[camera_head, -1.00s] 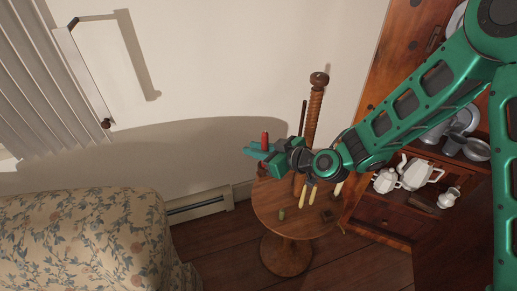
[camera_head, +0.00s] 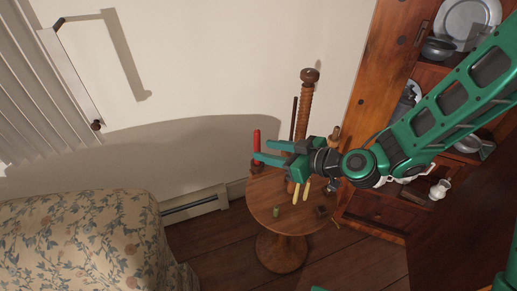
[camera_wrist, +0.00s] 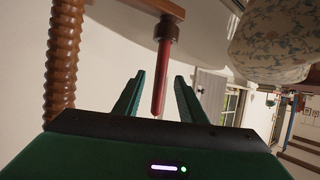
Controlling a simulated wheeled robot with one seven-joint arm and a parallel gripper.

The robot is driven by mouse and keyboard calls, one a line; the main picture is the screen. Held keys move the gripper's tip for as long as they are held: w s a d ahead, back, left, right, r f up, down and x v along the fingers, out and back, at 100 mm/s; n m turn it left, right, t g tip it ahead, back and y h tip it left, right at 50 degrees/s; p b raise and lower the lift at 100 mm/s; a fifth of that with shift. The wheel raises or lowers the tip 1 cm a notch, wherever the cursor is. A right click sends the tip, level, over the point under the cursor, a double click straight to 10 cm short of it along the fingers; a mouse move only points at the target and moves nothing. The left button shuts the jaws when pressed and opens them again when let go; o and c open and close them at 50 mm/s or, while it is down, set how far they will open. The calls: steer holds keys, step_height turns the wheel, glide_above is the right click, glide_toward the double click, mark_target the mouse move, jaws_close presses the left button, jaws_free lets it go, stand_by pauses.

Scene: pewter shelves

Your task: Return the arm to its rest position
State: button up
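My gripper (camera_head: 262,150) is held above the round wooden table, with its fingers pointing left in the head view. In the wrist view its two green fingers (camera_wrist: 157,97) stand apart with no object clamped between them. A red candle (camera_head: 257,140) stands upright in a dark holder (camera_head: 256,167) at the table's back left, close to the fingertips. In the wrist view the candle (camera_wrist: 160,70) appears upside down, in line with the gap between the fingers. My arm reaches in from the right, bent at the wrist.
The round table (camera_head: 262,205) also bears a small green item (camera_head: 276,212) and a tall twisted wooden post (camera_head: 304,110). Pale candles (camera_head: 301,192) hang below my wrist. A wooden cupboard (camera_head: 375,207) with dishes stands right. A floral-covered bed or seat (camera_head: 80,235) is left.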

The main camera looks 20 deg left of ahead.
steer(key=d+r+m+h, duration=0.1)
steer(key=d+m+h, duration=0.35)
steer(key=d, duration=1.55)
steer(key=d+r+m+h, duration=0.2)
steer(key=d+m+h, duration=0.3)
steer(key=d, duration=1.4)
steer(key=s+d+r+m+g+h, duration=0.1)
steer(key=s+d+r+m+g, duration=0.1)
steer(key=s+d+m, duration=0.3)
steer(key=s+d+r+m+g+h, duration=0.2)
steer(key=s+d+r+m, duration=0.2)
steer(key=s+d, duration=0.8)
steer(key=s+m, duration=0.2)
steer(key=shift+s+d+r, duration=0.2)
steer(key=shift+s+d, duration=0.05)
steer(key=shift+s, duration=0.1)
